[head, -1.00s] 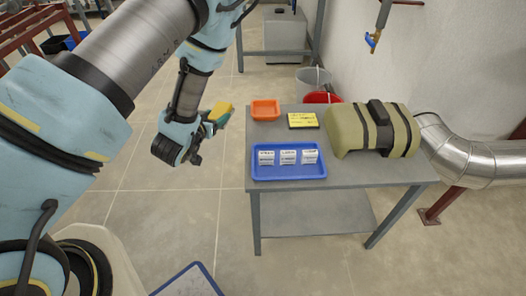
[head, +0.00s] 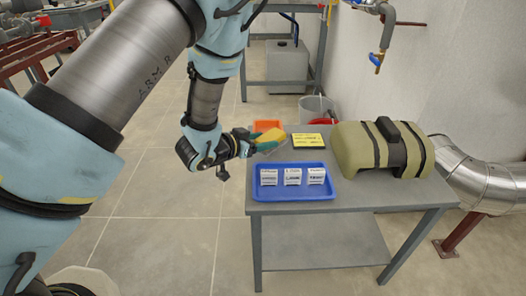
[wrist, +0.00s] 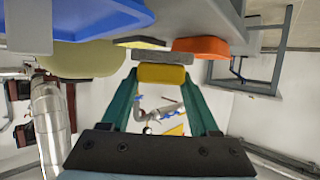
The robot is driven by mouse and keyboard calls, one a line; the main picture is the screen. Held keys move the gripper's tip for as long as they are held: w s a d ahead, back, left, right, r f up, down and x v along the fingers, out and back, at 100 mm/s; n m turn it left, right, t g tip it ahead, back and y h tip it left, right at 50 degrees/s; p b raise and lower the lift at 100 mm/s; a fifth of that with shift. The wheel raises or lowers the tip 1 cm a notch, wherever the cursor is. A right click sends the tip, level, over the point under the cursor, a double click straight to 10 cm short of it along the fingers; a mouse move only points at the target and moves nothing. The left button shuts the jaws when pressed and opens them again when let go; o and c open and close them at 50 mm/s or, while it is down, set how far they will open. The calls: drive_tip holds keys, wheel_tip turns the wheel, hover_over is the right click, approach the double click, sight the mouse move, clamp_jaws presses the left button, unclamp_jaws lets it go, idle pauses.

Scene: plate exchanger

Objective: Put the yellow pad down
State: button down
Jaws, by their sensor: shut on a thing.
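The yellow pad (head: 269,136) is held out at the end of my gripper (head: 263,143) in the head view. It is in the air near the left edge of the table and partly hides the orange tray (head: 268,125) behind. In the wrist view my gripper (wrist: 162,80) has its two green fingers on either side of the yellow pad (wrist: 162,74), shut on it. A grey strip (wrist: 145,55) shows beside the pad's yellow face. I cannot tell from the head view how high the pad is above the table.
A blue tray (head: 250,192) with white labelled packets (head: 292,177) sits on the grey table (head: 370,200). A black and yellow sign-like block (head: 307,141) lies behind it. A strapped khaki bundle (head: 380,150) fills the right side. Buckets (head: 318,108) stand behind the table.

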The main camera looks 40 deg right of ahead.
drive_tip(key=shift+f, duration=1.8)
drive_tip(key=shift+f, duration=0.1)
drive_tip(key=shift+c, duration=0.6)
unclamp_jaws()
drive_tip(key=v, duration=1.2)
